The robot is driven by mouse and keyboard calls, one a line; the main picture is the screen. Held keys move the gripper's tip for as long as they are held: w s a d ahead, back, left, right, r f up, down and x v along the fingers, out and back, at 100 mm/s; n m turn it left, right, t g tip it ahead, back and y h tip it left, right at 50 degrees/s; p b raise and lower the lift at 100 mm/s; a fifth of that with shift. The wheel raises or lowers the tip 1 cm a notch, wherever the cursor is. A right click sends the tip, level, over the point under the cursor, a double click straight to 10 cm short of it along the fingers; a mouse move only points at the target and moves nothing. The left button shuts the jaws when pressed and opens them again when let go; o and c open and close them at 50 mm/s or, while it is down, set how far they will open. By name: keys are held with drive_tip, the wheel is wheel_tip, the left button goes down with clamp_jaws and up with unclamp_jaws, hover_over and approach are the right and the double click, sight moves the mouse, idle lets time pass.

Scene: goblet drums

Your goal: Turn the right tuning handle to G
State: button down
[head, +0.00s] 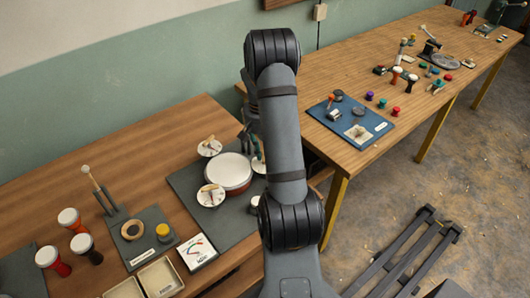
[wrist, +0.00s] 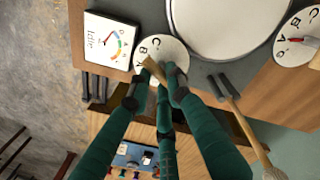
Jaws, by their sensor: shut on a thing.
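A white lettered dial (wrist: 163,48) sits beside the drum (wrist: 220,12) in the wrist view. My gripper (wrist: 159,76) is shut on the dial's wooden handle (wrist: 152,67). The letters C, B and A show on the dial's upper left part. My fingers cover the lower part, so I cannot tell which letter the handle points at. The drum (head: 230,172) also shows in the head view.
A gauge (wrist: 108,40) reading "Idle" lies near the dial. Another lettered dial (wrist: 292,38) with a red mark sits across the drum. Two more dials (head: 210,146) (head: 210,195) sit on the drum's left side. A second table (head: 375,80) stands to the right.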

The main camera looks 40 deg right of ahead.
drive_tip(key=shift+w, duration=0.1)
drive_tip(key=c, duration=1.6)
unclamp_jaws()
drive_tip(key=shift+c, duration=0.2)
drive_tip(key=shift+r, duration=0.15)
drive_tip(key=r, duration=1.1)
drive_tip(key=shift+w+a+r, duration=0.15)
drive_tip(key=shift+a+r, duration=0.25)
drive_tip(key=shift+f, duration=0.15)
drive_tip(key=f, duration=1.1)
drive_tip(key=shift+s+d+f, duration=0.2)
drive_tip(key=shift+d+f, duration=0.15)
